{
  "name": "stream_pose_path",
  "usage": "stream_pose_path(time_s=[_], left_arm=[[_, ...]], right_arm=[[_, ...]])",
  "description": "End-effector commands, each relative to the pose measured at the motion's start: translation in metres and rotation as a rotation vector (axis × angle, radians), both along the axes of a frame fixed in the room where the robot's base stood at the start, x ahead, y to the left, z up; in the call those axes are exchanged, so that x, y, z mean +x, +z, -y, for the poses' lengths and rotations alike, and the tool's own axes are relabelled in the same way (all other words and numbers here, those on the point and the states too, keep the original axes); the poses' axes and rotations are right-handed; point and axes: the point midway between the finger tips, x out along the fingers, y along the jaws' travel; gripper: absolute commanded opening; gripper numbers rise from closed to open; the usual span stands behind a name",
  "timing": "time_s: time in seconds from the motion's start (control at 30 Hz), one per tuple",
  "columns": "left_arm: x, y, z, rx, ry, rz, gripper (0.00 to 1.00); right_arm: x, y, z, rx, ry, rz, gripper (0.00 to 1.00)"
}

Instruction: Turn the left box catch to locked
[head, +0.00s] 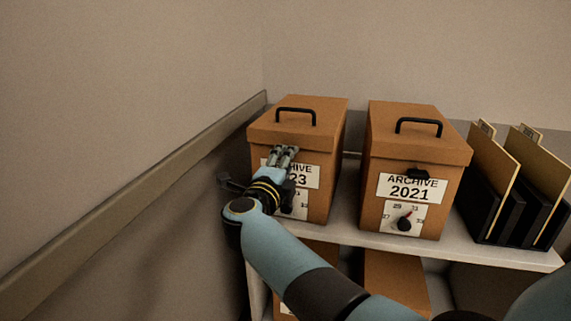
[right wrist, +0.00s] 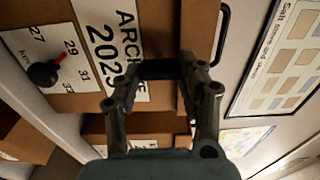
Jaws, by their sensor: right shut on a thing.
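The left archive box (head: 295,128) is brown cardboard with a lid and black top handle, and stands on the shelf by the left wall. My right gripper (head: 283,152) reaches its front, just under the lid, and covers part of the label. In the right wrist view, my gripper's fingers (right wrist: 160,85) are shut on the black catch (right wrist: 158,69) of this box, beside the "ARCHIVE" label (right wrist: 115,45). The catch is hidden behind my gripper in the head view. The fingers hide part of its outline, so its exact turn is unclear. My left gripper is not in view.
A second box (head: 415,155), "ARCHIVE 2021", stands to the right with its own black catch (head: 418,173) and dial. Black file holders (head: 510,210) stand farther right. The left box's dial knob (right wrist: 42,73) is near my gripper. More boxes sit below the shelf (head: 350,230).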

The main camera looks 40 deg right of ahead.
Motion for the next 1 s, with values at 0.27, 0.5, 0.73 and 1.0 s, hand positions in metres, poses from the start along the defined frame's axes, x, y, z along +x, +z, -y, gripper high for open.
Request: stream_pose_path(time_s=[0.27, 0.5, 0.73, 1.0], left_arm=[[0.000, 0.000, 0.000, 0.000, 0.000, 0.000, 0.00], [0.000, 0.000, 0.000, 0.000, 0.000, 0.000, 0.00], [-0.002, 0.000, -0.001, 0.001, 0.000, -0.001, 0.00], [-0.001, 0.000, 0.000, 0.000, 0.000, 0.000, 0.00]], right_arm=[[-0.001, -0.003, -0.001, 0.004, 0.000, -0.004, 0.50], [0.000, -0.001, 0.000, 0.001, 0.000, -0.002, 0.63], [0.000, 0.008, 0.000, 0.001, -0.001, 0.002, 0.63], [0.000, 0.064, 0.000, -0.001, -0.002, 0.008, 0.63]])
